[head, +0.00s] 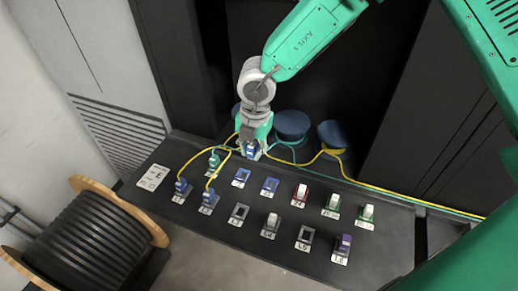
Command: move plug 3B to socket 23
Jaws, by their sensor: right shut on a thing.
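My right gripper (254,137) is over the back edge of the black panel (190,217), shut on a blue plug (252,151). The gripper partly hides this plug, and I cannot read a 3B mark on it. I cannot tell whether it sits in a socket or hangs just above the panel. Two blue socket frames, one at the left (241,177) and one at the right (270,186), are in front of the gripper. The labels are too small to read, so I cannot tell which socket is 23. My left gripper is not in view.
Blue plugs (181,187) (208,198) and a teal plug (214,160) with cables stand at the left. A yellow cable (390,193) runs along the back. A cable reel (85,240) stands front left.

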